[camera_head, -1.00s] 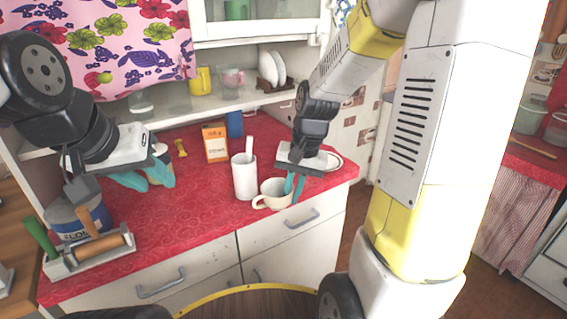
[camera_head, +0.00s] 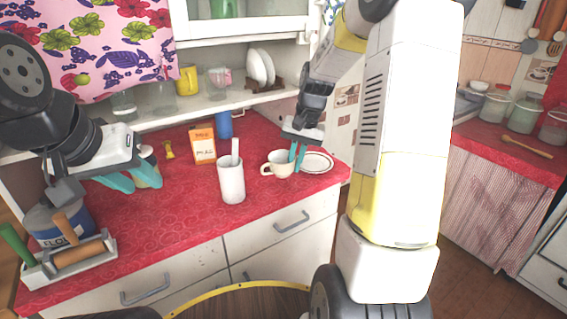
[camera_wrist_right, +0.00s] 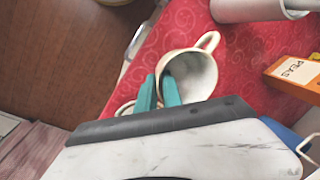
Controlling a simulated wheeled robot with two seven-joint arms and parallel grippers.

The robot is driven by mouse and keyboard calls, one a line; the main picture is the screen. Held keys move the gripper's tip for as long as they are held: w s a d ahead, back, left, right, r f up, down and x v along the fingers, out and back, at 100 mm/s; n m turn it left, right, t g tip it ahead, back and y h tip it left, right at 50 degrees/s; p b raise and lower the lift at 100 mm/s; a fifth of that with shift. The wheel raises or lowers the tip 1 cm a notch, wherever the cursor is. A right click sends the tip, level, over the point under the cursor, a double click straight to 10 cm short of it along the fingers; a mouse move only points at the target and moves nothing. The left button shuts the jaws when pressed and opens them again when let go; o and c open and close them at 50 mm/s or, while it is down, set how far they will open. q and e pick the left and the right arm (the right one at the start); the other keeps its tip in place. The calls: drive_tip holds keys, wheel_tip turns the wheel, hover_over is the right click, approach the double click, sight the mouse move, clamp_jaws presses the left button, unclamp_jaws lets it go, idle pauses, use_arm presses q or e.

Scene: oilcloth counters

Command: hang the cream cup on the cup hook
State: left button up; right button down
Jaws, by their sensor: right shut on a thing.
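The cream cup (camera_head: 277,165) is at my right gripper (camera_head: 296,160), above the right part of the red counter, its handle to the left. In the right wrist view, the cup (camera_wrist_right: 195,72) has its open mouth toward the camera. My right gripper (camera_wrist_right: 160,90) is shut on its near wall, one teal finger inside and one outside. I cannot tell the exact gap between cup and counter. My left gripper (camera_head: 118,182) hangs over the left of the counter beside a round container (camera_head: 148,172); its finger gap is unclear. I cannot make out the cup hook.
A white saucer (camera_head: 318,162) lies right of the cup. A white tumbler (camera_head: 231,182) holding a utensil stands to its left. An orange box (camera_head: 203,144) and blue container (camera_head: 224,124) stand behind.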

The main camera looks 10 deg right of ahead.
drive_tip(key=shift+w+d, duration=0.15)
drive_tip(key=shift+w, duration=0.15)
drive_tip(key=shift+w+d+f, duration=0.1)
drive_tip(key=shift+w+f, duration=0.05)
drive_tip(key=shift+f, duration=0.25)
drive_tip(key=shift+d+x, duration=0.15)
drive_tip(key=shift+x, duration=0.55)
drive_tip(key=shift+d+x, duration=0.1)
drive_tip(key=shift+x, duration=0.55)
drive_tip(key=shift+f, duration=0.2)
drive_tip(key=c, duration=1.5)
unclamp_jaws()
drive_tip(key=shift+r, duration=0.1)
